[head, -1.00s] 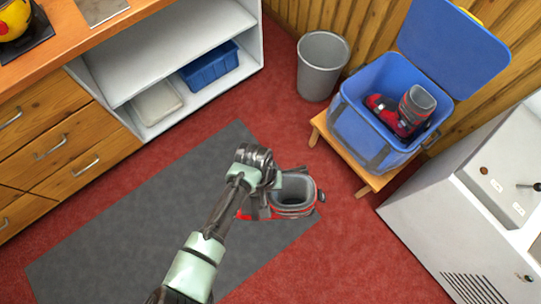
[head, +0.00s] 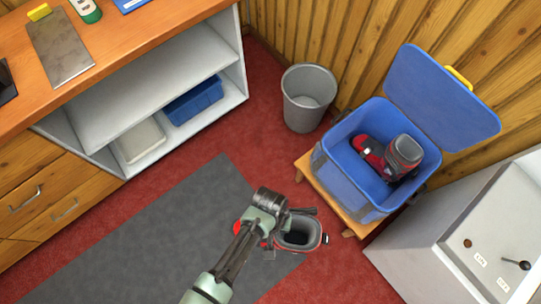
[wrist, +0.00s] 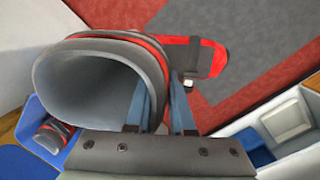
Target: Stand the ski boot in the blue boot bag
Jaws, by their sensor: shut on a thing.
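A red and grey ski boot (head: 298,236) hangs upright from my gripper (head: 290,212), its open top facing up. In the wrist view the gripper (wrist: 158,108) is shut on the wall of the boot's grey cuff (wrist: 85,85), and its red toe part points away. The blue boot bag (head: 338,188) stands open on a small wooden bench, up and right of the held boot in the head view. A second red and grey boot (head: 402,153) is inside the bag. The bag's corner also shows in the wrist view (wrist: 32,112). The held boot is outside the bag.
The bag's lid (head: 440,95) is swung back toward the wooden wall. The wooden bench (head: 303,170) is under the bag. A grey bin (head: 308,98) stands left of it, and a light grey cabinet (head: 440,225) right. A dark mat (head: 150,240) lies on red carpet.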

